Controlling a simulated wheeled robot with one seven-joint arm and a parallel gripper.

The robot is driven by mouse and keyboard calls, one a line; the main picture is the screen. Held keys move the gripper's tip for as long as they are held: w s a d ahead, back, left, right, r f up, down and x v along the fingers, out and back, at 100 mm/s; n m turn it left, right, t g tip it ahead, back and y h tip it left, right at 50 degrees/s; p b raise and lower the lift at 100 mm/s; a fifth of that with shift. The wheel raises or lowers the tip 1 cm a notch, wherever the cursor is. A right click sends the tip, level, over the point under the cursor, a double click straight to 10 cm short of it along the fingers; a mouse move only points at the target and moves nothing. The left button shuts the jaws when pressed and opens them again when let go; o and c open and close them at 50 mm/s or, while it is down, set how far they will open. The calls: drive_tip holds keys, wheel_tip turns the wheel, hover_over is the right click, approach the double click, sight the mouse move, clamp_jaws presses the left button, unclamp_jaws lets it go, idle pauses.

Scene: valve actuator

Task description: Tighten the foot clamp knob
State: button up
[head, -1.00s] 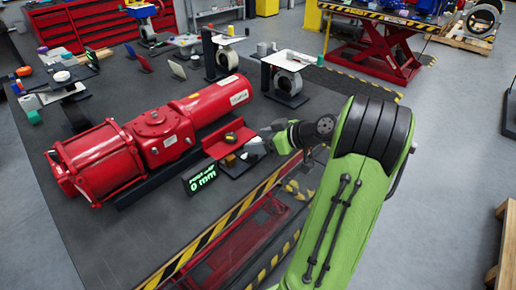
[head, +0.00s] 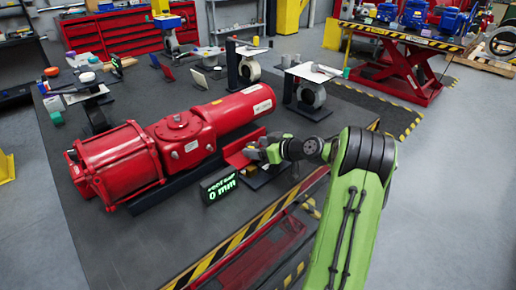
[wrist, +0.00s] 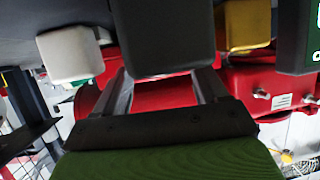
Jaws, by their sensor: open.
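The red valve actuator (head: 178,142) lies on the dark bench, with a small red angled bracket (head: 238,158) at its near right side. My gripper (head: 262,152) is at this bracket, low over the bench, and covers most of the foot clamp area. The clamp knob cannot be made out clearly in the head view. In the wrist view my gripper (wrist: 163,88) has its two fingers apart. A dark block (wrist: 160,35) shows at their far ends, with a pale block (wrist: 68,55) to its left and a yellow block (wrist: 247,24) to its right. Contact cannot be told.
A display reading 0 mm (head: 219,190) stands just left of my gripper. Stands with grey round parts (head: 312,93) are behind. A yellow-black striped edge (head: 240,238) runs along the near side. Bare bench (head: 150,240) lies in front of the actuator.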

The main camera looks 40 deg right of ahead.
drive_tip(key=shift+w, duration=0.15)
drive_tip(key=c, duration=1.1)
drive_tip(key=shift+o, duration=0.2)
drive_tip(key=shift+a+f+h+b, duration=0.1)
drive_tip(key=shift+h+b, duration=0.2)
drive_tip(key=shift+b, duration=0.1)
drive_tip(key=m+h+b, duration=0.2)
drive_tip(key=b, duration=0.1)
drive_tip(key=shift+a+m+t+h, duration=0.3)
drive_tip(key=shift+m+h, duration=0.1)
drive_tip(key=shift+a+m+h+b, duration=0.15)
drive_tip(key=shift+m+h+b, duration=0.2)
drive_tip(key=shift+m+h, duration=0.45)
drive_tip(key=shift+a+m+h+b, duration=0.1)
drive_tip(key=shift+m+h+b, duration=0.25)
drive_tip(key=shift+m+h, duration=0.45)
drive_tip(key=shift+h, duration=0.4)
drive_tip(key=o, duration=1.1)
drive_tip(key=shift+c, duration=0.2)
